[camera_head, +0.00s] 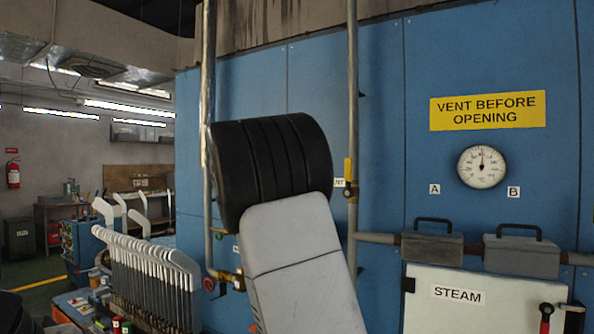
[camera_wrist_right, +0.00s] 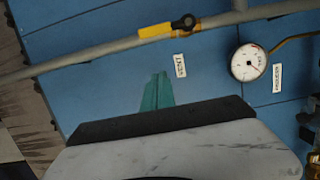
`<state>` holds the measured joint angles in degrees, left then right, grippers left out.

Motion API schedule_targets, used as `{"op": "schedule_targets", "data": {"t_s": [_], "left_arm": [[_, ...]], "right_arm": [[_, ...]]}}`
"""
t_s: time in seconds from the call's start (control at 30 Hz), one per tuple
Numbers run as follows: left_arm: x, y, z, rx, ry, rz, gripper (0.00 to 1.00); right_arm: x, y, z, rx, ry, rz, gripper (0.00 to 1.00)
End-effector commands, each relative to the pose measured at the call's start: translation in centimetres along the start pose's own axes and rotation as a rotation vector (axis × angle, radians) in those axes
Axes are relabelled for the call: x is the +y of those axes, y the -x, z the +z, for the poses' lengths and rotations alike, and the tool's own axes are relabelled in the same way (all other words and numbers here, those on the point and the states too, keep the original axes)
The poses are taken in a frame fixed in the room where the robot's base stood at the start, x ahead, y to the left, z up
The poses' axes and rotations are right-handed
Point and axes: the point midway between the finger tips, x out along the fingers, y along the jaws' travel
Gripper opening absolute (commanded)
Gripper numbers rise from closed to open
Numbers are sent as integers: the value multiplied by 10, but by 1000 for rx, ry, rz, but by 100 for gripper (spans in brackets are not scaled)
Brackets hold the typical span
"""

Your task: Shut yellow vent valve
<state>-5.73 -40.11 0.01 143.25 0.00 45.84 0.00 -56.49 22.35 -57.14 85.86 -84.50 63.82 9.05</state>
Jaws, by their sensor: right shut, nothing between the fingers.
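The yellow vent valve handle (camera_head: 348,170) is on the vertical grey pipe, just right of my large black and grey arm link in the head view. In the right wrist view the handle (camera_wrist_right: 157,30) lies along the pipe, with a dark pivot at its right end. My right gripper (camera_wrist_right: 158,76) shows its teal fingers closed together and empty. In that picture they are below the handle and apart from it. The head view does not show this gripper; my arm covers much of the middle. My left gripper is in neither view.
A white label (camera_wrist_right: 180,66) and a round gauge (camera_wrist_right: 248,62) are on the blue wall near the handle. The head view shows a larger gauge (camera_head: 482,166), a yellow sign (camera_head: 487,110) and a white STEAM panel (camera_head: 470,310). A rack of white boards (camera_head: 150,275) stands left.

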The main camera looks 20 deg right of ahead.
Motion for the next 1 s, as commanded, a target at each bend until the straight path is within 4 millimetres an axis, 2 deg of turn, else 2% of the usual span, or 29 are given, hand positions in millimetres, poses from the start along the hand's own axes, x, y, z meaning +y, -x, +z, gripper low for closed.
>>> {"op": "schedule_targets", "data": {"t_s": [0.5, 0.7, 1.0], "left_arm": [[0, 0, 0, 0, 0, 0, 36], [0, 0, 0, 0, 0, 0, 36], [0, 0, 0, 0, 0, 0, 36]], "right_arm": [[0, -96, 2, -5, 1, 0, 0], [0, -98, 28, 1, -2, -2, 0], [0, -101, 40, 0, -1, -1, 0]]}}
